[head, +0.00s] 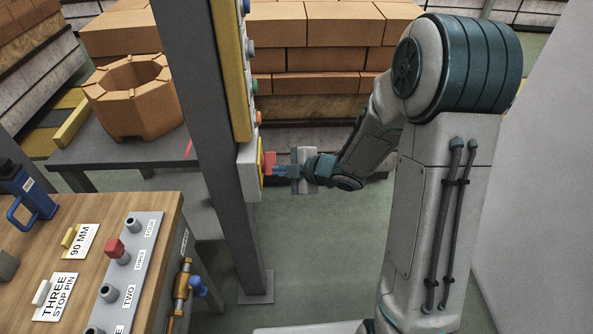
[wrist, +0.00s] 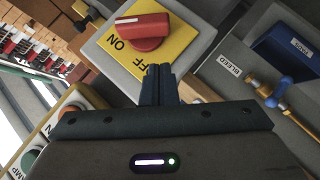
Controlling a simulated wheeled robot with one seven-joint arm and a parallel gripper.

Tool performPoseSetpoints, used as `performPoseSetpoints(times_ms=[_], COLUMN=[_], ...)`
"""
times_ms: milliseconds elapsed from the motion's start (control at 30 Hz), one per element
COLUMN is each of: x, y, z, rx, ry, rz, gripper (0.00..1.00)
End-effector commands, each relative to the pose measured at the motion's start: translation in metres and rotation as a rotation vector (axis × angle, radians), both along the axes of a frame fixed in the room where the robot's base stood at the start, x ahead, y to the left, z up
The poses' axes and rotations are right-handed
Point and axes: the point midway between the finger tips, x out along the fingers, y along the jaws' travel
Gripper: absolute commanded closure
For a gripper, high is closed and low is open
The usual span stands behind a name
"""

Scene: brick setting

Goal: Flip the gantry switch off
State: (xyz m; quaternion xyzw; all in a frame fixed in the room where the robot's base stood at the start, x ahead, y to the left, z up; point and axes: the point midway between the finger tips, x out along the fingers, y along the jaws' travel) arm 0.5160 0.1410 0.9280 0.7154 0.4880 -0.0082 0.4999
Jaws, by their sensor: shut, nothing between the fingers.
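The gantry switch is a red rotary knob (wrist: 140,32) on a yellow plate (wrist: 180,48) marked ON and OFF, set on a pale grey box. Its white line points left in the wrist view, on the side of the ON lettering and away from OFF. I cannot tell whether the tips touch the knob or plate.
The grey post (head: 212,130) carries several coloured buttons above the switch. A wooden bench (head: 160,210) with a panel of pegs (head: 125,270) and a blue-handled valve (head: 198,286) stands at lower left. Brick stacks (head: 320,60) stand behind. Floor right of the post is open.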

Motion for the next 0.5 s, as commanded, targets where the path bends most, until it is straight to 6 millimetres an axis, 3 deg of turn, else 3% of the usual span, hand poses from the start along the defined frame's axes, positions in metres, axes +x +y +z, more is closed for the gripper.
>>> performPoseSetpoints(times_ms=[33,500], x=[0.005,0.031], y=[0.008,0.003], z=[-0.007,-0.031], rx=[0.001,0.0], ry=[0.004,0.001], rz=[0.002,-0.001], gripper=[1.0,1.0])
